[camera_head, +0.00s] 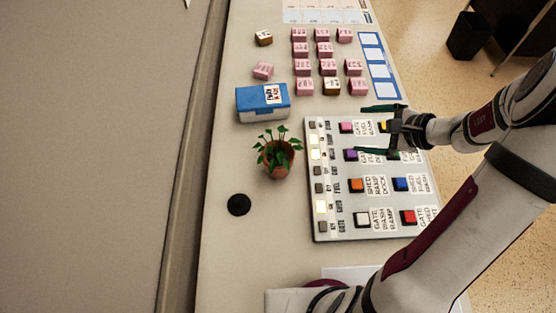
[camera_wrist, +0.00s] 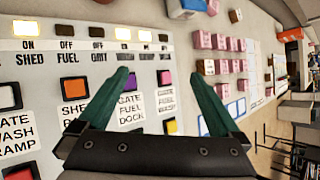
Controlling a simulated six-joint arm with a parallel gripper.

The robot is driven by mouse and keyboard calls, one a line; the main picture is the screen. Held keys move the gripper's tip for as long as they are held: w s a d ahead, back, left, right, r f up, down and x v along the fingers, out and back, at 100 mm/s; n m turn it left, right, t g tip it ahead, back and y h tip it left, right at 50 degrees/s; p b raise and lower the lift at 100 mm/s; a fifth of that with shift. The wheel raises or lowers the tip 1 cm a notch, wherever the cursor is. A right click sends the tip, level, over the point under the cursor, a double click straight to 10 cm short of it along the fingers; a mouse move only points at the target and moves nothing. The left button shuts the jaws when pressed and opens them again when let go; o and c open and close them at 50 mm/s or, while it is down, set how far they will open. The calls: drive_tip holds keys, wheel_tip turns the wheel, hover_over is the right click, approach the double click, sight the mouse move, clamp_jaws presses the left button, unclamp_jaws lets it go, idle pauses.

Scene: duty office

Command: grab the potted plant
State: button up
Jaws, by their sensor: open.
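The potted plant (camera_head: 278,155) has green leaves in a terracotta pot and stands on the desk, just left of the button panel, in the head view. My gripper (camera_head: 362,130) is open and empty over the upper part of the panel, to the right of the plant, with its green fingers pointing left. In the wrist view the two green fingers (camera_wrist: 163,95) are spread apart with the panel's buttons behind them. I cannot make out the plant in the wrist view.
The button panel (camera_head: 335,218) lies beside the plant with coloured buttons and labels. A blue and white box (camera_head: 255,104) sits above the plant. Several pink blocks (camera_head: 303,67) stand farther up the desk. A round black disc (camera_head: 239,205) lies below left of the plant.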

drive_tip(key=s+a+f+n+g, duration=0.1)
drive_tip(key=s+a+n+g, duration=0.7)
drive_tip(key=a, duration=0.4)
drive_tip(key=s+a+f+n+g+h, duration=0.2)
drive_tip(key=s+a+n+g+h, duration=0.15)
drive_tip(key=s+n, duration=0.6)
wheel_tip(320, 180, up, 6)
drive_tip(key=n+t+h, duration=1)
drive_tip(key=n+t, duration=0.5)
drive_tip(key=n, duration=1.5)
hover_over(270, 170)
drive_tip(key=s+a, duration=0.2)
drive_tip(key=s, duration=0.2)
drive_tip(key=shift+n+y, duration=0.25)
drive_tip(key=f, duration=0.9)
drive_tip(key=shift+w+f, duration=0.25)
drive_tip(key=shift+f, duration=0.15)
drive_tip(key=x, duration=0.6)
drive_tip(key=shift+w+f, duration=0.2)
drive_tip(key=shift+f, duration=0.35)
drive_tip(key=shift+w+d+f, duration=0.15)
drive_tip(key=shift+w+d, duration=0.1)
drive_tip(key=shift+w, duration=0.15)
clamp_jaws()
